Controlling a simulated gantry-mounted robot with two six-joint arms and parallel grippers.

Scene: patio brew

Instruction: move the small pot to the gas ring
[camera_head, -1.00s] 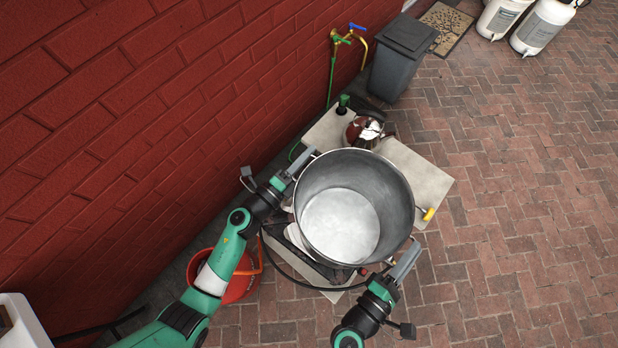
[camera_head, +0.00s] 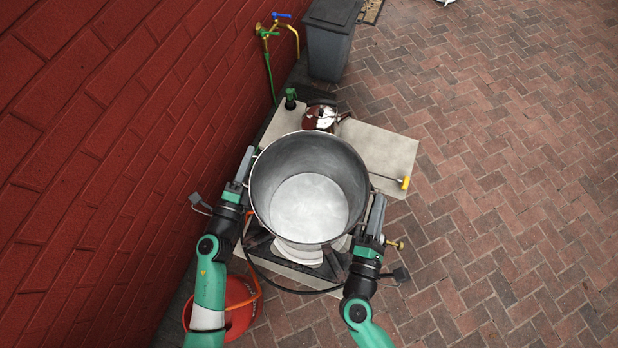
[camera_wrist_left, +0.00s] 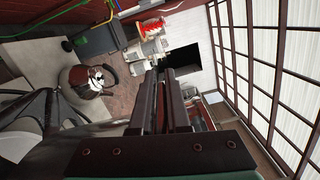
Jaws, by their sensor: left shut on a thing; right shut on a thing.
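A wide, open, empty steel pot (camera_head: 309,165) hangs level between my two grippers in the head view. My left gripper (camera_head: 244,167) is shut on its left side, near the rim. My right gripper (camera_head: 377,213) is shut on its right side. The handles are mostly hidden by the jaws. The dark frame of the gas ring (camera_head: 326,270) shows below the pot's near side, partly hidden by it. A pale round part shows between them; I cannot tell what it is. In the left wrist view the left fingers (camera_wrist_left: 166,98) fill the middle.
A red and silver kettle (camera_head: 320,116) stands behind the pot on pale slabs (camera_head: 385,148). A yellow-handled rod (camera_head: 405,183) sticks out at right. An orange bucket (camera_head: 240,308) is at front left, with a black hose nearby. The brick wall is close on the left; right paving is clear.

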